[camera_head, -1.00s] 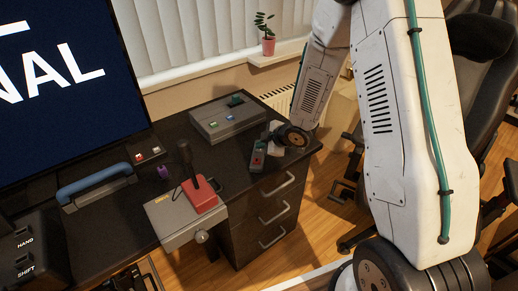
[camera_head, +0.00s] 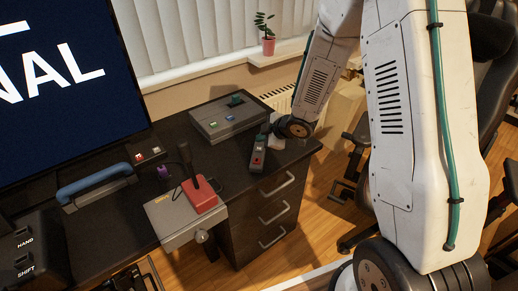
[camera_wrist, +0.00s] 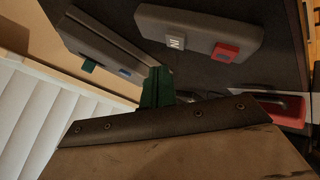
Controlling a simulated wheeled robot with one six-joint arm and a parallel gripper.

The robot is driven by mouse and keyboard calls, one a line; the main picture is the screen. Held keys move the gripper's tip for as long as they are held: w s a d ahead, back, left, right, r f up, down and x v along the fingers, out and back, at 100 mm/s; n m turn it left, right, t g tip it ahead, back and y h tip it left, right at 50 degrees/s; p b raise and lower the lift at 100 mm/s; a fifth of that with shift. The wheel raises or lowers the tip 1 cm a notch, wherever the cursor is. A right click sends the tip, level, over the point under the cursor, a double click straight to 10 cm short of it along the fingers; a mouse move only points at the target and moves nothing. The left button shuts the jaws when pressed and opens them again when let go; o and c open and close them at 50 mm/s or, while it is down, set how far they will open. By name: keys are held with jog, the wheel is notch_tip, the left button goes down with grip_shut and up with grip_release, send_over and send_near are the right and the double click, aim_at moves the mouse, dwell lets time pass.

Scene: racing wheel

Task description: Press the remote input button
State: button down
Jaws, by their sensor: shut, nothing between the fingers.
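The remote (camera_head: 258,154) is a narrow dark grey bar lying on the desk near its right front edge. In the wrist view the remote (camera_wrist: 196,28) shows a grey button with white marks (camera_wrist: 176,43) and a red button (camera_wrist: 225,52). Which of them is the input button I cannot tell for sure. My gripper (camera_wrist: 157,88) shows green fingers, shut and empty, just below the remote in the wrist picture. In the head view my gripper (camera_head: 267,129) is small and partly hidden, at the remote's far end. Contact with the remote cannot be made out.
A grey box with colored buttons (camera_head: 228,117) stands behind the remote. A joystick on a red base (camera_head: 200,195) and a blue-handled device (camera_head: 95,182) are to the left. The monitor (camera_head: 70,75) fills the far left. Some black desktop (camera_head: 225,162) is clear left of the remote.

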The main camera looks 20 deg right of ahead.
aim_at(262, 150)
jog(key=shift+r, duration=1.75)
dwell(1.2)
notch_tip(262, 150, up, 4)
jog(key=shift+f, duration=0.1)
jog(key=shift+f, duration=4.45)
jog(key=shift+f, duration=0.1)
jog(key=shift+f, duration=0.3)
